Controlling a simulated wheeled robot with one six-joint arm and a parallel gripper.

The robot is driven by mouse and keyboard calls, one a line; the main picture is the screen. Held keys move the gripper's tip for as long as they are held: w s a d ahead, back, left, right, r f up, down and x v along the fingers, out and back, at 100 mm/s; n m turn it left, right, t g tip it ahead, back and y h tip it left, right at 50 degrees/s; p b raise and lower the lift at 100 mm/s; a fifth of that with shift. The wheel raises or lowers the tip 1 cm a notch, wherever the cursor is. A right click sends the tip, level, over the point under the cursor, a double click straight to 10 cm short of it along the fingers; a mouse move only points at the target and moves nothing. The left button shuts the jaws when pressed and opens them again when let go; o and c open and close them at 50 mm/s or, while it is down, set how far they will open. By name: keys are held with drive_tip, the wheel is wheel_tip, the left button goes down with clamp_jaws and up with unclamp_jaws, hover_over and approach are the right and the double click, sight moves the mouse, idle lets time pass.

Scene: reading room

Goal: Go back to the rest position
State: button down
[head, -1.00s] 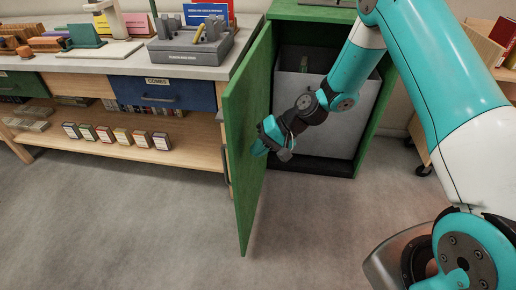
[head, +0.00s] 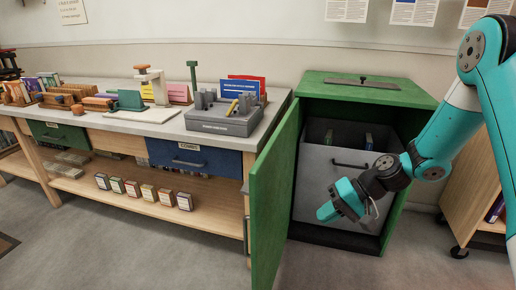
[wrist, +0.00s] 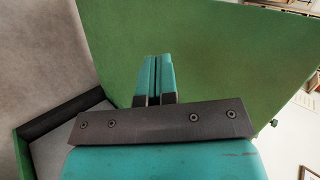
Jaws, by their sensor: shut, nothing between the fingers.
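My gripper (head: 340,208) is in front of the open green cabinet (head: 368,92), just right of its swung-out green door (head: 275,205). In the wrist view, the two teal fingers of my gripper (wrist: 153,80) lie together, shut with nothing between them. The green door (wrist: 215,60) fills much of the wrist view beyond the fingers. Inside the cabinet stands a grey bin or drawer (head: 315,185) with a dark handle, and a few upright items show in its top. My arm comes in from the right and hides part of the cabinet's right side.
A workbench (head: 155,122) with a blue drawer (head: 195,158), a grey organizer (head: 225,122) and a lower shelf of small boxes stands at the left. A wooden cart (head: 468,195) on casters stands at the right. Grey floor (head: 150,250) is clear in front.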

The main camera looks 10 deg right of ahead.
drive_tip(key=s+a+r+n+g+h, duration=0.2)
drive_tip(key=s+a+r+n, duration=0.2)
drive_tip(key=s+a+r, duration=0.45)
drive_tip(key=s+a+r+n+h, duration=0.25)
drive_tip(key=s+r+n, duration=0.25)
drive_tip(key=s+r, duration=0.65)
wheel_tip(320, 180, up, 12)
drive_tip(key=s+p, duration=0.2)
drive_tip(key=p, duration=1.2)
drive_tip(key=shift+d+r, duration=0.15)
drive_tip(key=shift+d, duration=0.3)
drive_tip(key=shift+s+h, duration=0.1)
drive_tip(key=shift+h, duration=0.15)
